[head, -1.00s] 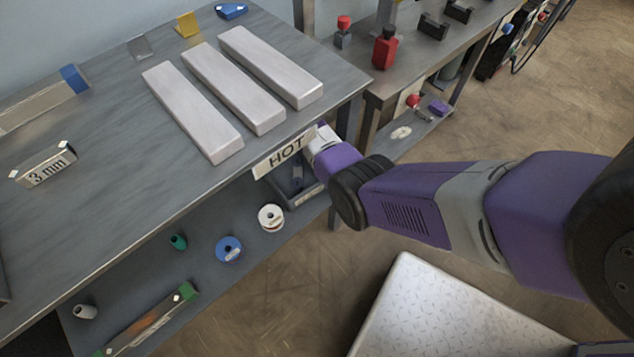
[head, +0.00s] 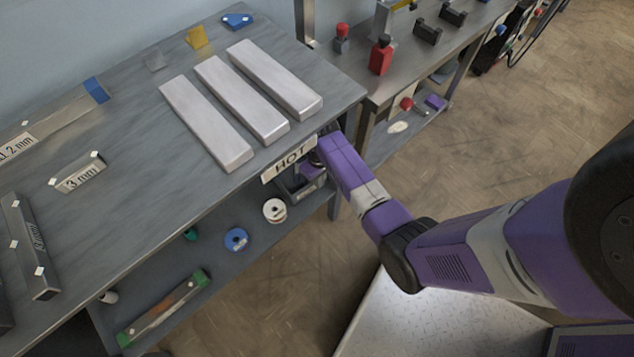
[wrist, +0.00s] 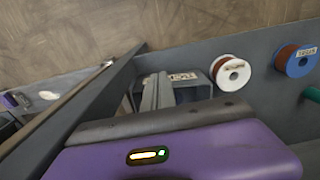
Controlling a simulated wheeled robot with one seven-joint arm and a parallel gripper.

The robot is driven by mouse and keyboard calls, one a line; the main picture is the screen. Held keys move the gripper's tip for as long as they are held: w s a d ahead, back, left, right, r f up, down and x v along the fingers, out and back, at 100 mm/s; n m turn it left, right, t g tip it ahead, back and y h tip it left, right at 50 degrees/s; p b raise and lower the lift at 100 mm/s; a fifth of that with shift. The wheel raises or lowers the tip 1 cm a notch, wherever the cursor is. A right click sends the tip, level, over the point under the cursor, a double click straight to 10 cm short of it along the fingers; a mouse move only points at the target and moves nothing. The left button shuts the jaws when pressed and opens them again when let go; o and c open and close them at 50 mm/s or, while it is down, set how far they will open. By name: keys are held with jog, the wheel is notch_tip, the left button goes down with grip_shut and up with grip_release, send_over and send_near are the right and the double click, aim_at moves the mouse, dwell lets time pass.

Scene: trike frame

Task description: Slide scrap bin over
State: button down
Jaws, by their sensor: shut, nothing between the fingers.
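The scrap bin (head: 304,190) is a small dark grey open box on the lower shelf, near the right end of the bench under the HOT sign. In the wrist view the bin (wrist: 200,78) shows a small label on its rim, partly hidden by my gripper. My gripper (wrist: 157,88) is shut and empty, its fingers reaching to the bin. I cannot tell whether they touch it. In the head view my fingertips are hidden beneath the bench edge.
A bench leg (head: 334,205) stands just right of the bin. A white spool (head: 274,210) and a blue spool (head: 236,239) lie left of it on the shelf. The bench top (head: 140,150) and HOT sign (head: 289,159) overhang my arm. Floor (head: 255,310) in front is clear.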

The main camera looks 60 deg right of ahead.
notch_tip(320, 180, down, 5)
jog(key=b, duration=0.4)
jog(key=shift+r, duration=0.1)
jog(key=shift+w+d+r+b, duration=0.15)
jog(key=shift+w+b, duration=0.35)
jog(key=shift+b, duration=0.1)
jog(key=b, duration=0.5)
send_over(292, 170)
jog(key=shift+f, duration=0.2)
jog(key=shift+w+d+r, duration=0.2)
jog(key=shift+w+d, duration=0.05)
jog(key=shift+w, duration=0.4)
notch_tip(292, 170, up, 8)
jog(key=p, duration=0.3)
jog(key=shift+f, duration=0.2)
